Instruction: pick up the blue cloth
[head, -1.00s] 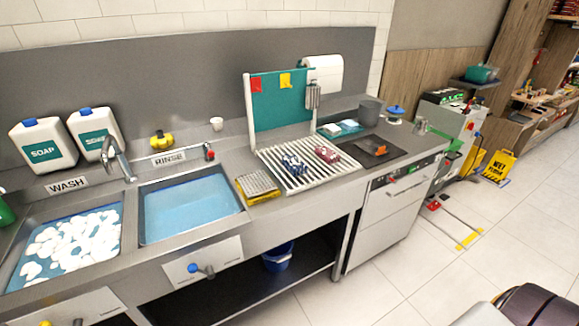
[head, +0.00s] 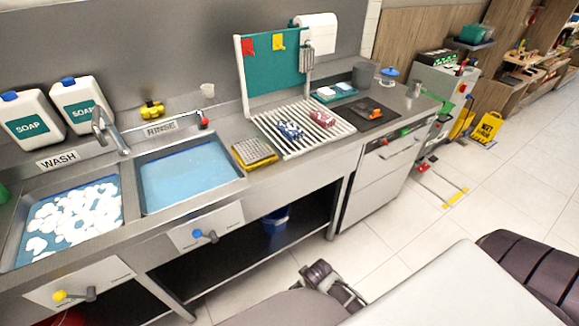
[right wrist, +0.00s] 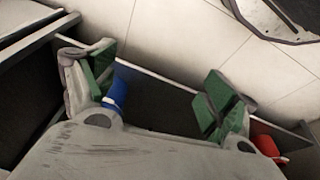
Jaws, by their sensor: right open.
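The blue cloth (head: 290,130), patterned blue and white, lies crumpled on the slatted drying rack (head: 262,118) in the head view. A red-and-white cloth (head: 323,118) lies to its right on the same rack, a little apart. My right gripper (head: 328,274) is low in front of the counter, well below and nearer than the blue cloth. In the right wrist view my right gripper (right wrist: 158,88) is open, its green pads wide apart with nothing held between them. The blue cloth does not show in that view. My left gripper is not in view.
A teal board (head: 274,72) stands behind the rack. A blue bucket (head: 276,220) sits on the lower shelf.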

